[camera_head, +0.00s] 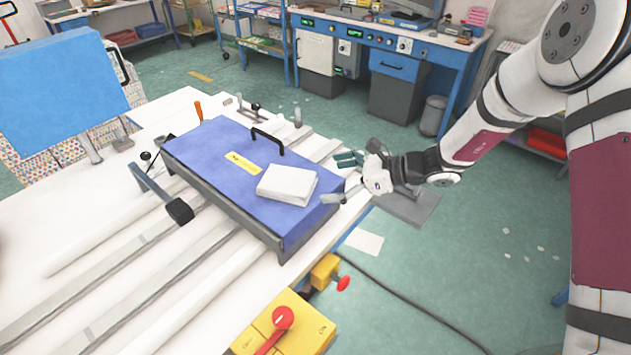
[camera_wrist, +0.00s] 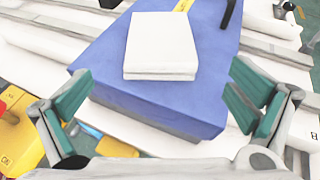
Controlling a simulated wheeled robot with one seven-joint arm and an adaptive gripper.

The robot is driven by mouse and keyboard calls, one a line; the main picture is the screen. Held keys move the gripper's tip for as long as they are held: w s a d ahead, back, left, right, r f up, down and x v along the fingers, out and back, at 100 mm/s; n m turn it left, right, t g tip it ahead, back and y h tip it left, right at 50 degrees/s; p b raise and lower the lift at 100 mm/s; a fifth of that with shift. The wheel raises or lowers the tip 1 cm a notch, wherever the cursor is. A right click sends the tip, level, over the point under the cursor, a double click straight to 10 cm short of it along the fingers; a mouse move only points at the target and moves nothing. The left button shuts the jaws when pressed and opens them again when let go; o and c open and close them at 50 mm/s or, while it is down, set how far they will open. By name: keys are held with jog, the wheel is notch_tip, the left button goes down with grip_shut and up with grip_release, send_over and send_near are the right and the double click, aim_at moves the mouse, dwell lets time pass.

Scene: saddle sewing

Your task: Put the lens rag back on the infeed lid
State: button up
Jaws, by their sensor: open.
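The lens rag (camera_head: 287,184) is a folded white cloth lying flat on the blue infeed lid (camera_head: 200,150), towards the lid's right end. In the wrist view the rag (camera_wrist: 161,45) lies ahead of my gripper, on the blue lid (camera_wrist: 110,75) near its edge. My gripper (camera_head: 340,178) is at the right end of the lid, open and empty, with its green-padded fingers spread wide. In the wrist view the open fingers (camera_wrist: 160,98) stand on either side below the rag. The gripper is apart from the rag.
A black handle (camera_head: 268,139) rises from the lid behind the rag, beside a yellow label (camera_head: 243,162). A yellow box with a red switch (camera_head: 283,318) sits at the table's front. A blue panel (camera_head: 60,85) stands at left. The white table (camera_head: 60,235) has long rails.

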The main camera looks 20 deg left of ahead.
jog(key=v, duration=0.6)
jog(key=shift+b, duration=0.35)
jog(key=s+d+r+n+h, duration=0.5)
jog(key=s+d+r+n, duration=0.35)
jog(key=s+r, duration=0.3)
jog(key=s+d+r+n+t+h, duration=0.2)
jog(key=s+d+r+n+h, duration=0.2)
jog(key=s+d, duration=0.3)
jog(key=s+d+r+n+t+h, duration=0.3)
jog(key=s+d, duration=0.4)
jog(key=d, duration=0.3)
notch_tip(320, 180, up, 2)
jog(key=shift+s+d+r+n+t+h, duration=0.15)
jog(key=shift+d+n+t+h, duration=0.15)
jog(key=shift+n+h, duration=0.7)
jog(key=shift+n+y, duration=0.25)
jog(key=shift+y, duration=0.05)
